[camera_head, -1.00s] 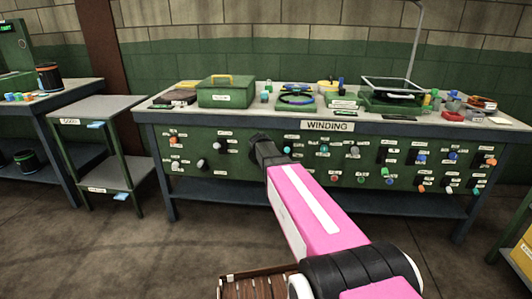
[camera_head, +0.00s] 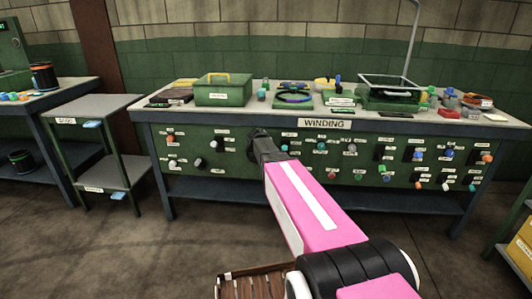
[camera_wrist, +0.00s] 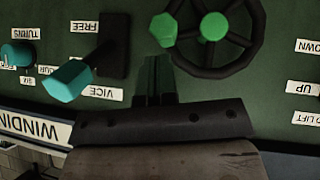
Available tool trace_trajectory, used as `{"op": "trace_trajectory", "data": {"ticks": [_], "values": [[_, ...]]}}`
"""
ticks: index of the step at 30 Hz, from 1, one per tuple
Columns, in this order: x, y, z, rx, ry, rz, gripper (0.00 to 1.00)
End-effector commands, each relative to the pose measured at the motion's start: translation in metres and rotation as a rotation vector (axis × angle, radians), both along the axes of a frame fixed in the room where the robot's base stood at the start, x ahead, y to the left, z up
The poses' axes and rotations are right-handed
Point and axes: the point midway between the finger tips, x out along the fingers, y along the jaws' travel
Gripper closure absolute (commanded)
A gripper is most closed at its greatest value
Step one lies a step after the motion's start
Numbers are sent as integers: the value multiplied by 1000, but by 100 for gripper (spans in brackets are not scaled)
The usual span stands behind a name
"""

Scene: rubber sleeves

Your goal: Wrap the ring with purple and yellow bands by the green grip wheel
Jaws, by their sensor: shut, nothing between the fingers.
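In the wrist view, which shows labels upside down, a dark spoked handwheel (camera_wrist: 208,32) with a green hub and a green grip (camera_wrist: 163,29) is on the green panel. My gripper (camera_wrist: 158,65) is shut and empty, its fingertips just beside the wheel's rim near the green grip; contact cannot be told. In the head view my gripper (camera_head: 254,133) is at the front panel of the WINDING bench, and I cannot make out the wheel there. A blue-purple ring (camera_head: 294,99) lies on a green fixture on the bench top; its bands are too small to tell.
A teal knob (camera_wrist: 68,80) by a VICE/FREE label is left of my fingers in the wrist view. The bench panel (camera_head: 180,180) carries several other knobs. A green box (camera_head: 222,96) and a framed tray (camera_head: 362,104) stand on top. A side shelf (camera_head: 92,103) stands left.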

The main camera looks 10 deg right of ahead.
Motion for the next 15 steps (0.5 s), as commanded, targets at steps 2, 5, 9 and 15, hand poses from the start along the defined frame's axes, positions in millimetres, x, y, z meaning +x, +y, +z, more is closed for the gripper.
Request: {"op": "trace_trajectory", "data": {"ticks": [2,5,9,15], "values": [[-1,-1,13,1,-2,-1,100],[-5,0,31,-1,-2,0,100],[-27,11,51,0,-3,1,100],[-50,23,76,0,-1,1,100]]}}
